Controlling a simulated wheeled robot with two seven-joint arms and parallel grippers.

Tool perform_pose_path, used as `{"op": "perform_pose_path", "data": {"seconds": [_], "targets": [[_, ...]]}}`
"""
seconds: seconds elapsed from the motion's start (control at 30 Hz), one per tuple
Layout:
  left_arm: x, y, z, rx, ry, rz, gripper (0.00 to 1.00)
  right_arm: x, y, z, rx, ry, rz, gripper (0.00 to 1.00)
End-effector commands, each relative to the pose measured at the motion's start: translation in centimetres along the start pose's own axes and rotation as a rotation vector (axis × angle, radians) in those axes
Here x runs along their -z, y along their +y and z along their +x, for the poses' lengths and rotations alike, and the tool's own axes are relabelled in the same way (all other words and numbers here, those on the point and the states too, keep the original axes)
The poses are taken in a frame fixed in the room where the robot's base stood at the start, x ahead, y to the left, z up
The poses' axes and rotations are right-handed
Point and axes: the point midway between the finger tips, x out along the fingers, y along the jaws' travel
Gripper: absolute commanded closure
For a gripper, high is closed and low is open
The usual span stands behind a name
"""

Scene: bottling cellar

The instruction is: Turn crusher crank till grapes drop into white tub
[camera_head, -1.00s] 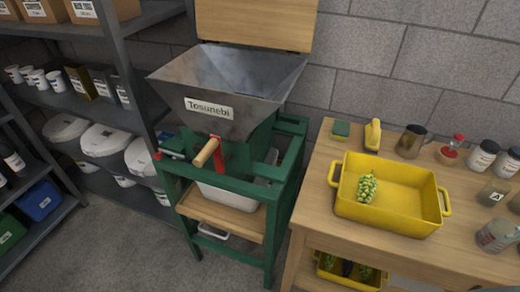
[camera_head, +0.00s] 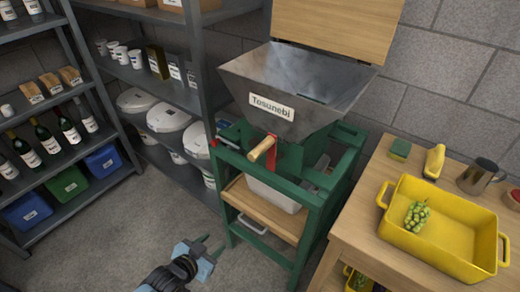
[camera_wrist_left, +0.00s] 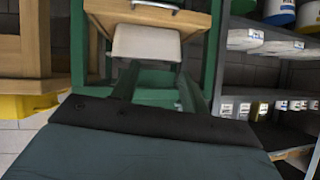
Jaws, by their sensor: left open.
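The crusher's metal hopper (camera_head: 290,85), labelled Tosunobi, sits on a green frame (camera_head: 262,165). Its crank has a red arm (camera_head: 271,152) and a wooden handle (camera_head: 262,148) on the front. The visible inside of the hopper shows no grapes. The white tub (camera_head: 275,193) stands under the crusher on a wooden shelf and is partly hidden; it also shows, upside down, in the left wrist view (camera_wrist_left: 147,42). A green grape bunch (camera_head: 417,216) lies in a yellow crate (camera_head: 450,240). My left gripper (camera_head: 213,247) is open and empty, low in front of the crusher, apart from the crank. My right gripper is out of view.
A wooden table (camera_head: 352,222) stands right of the crusher, with a green sponge (camera_head: 400,149) and a metal jug (camera_head: 478,176). Grey shelving (camera_head: 175,90) with lidded white buckets stands close on the left. The floor (camera_head: 130,245) before the crusher is clear.

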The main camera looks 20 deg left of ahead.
Motion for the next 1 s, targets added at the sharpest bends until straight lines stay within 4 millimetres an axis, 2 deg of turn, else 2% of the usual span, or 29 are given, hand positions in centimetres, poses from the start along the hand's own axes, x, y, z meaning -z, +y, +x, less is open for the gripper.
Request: {"op": "perform_pose_path", "data": {"seconds": [0.03, 0.1, 0.2, 0.3, 0.4, 0.57, 0.77, 1.0], "targets": [[4.6, -0.4, -0.6, -0.006, 0.096, 0.016, 0.55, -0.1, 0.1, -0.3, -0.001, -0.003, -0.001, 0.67], [10.2, -0.6, -1.8, -0.017, 0.217, 0.034, 0.55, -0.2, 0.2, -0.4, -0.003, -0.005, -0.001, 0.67], [16.5, -0.5, -3.9, -0.035, 0.358, 0.054, 0.55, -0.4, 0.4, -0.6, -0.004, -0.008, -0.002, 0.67], [20.9, -0.2, -5.9, -0.051, 0.461, 0.069, 0.55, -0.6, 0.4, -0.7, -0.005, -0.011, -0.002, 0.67], [23.4, 0.0, -7.3, -0.062, 0.520, 0.077, 0.55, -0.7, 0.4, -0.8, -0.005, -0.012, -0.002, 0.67], [24.9, 0.2, -7.5, -0.067, 0.550, 0.080, 0.55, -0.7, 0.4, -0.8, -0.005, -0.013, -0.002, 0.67], [26.4, 0.4, -5.0, -0.066, 0.551, 0.080, 0.55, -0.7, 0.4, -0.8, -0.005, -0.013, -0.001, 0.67], [28.8, 0.8, -0.9, -0.066, 0.550, 0.079, 0.55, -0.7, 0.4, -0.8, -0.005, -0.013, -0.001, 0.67]]}}
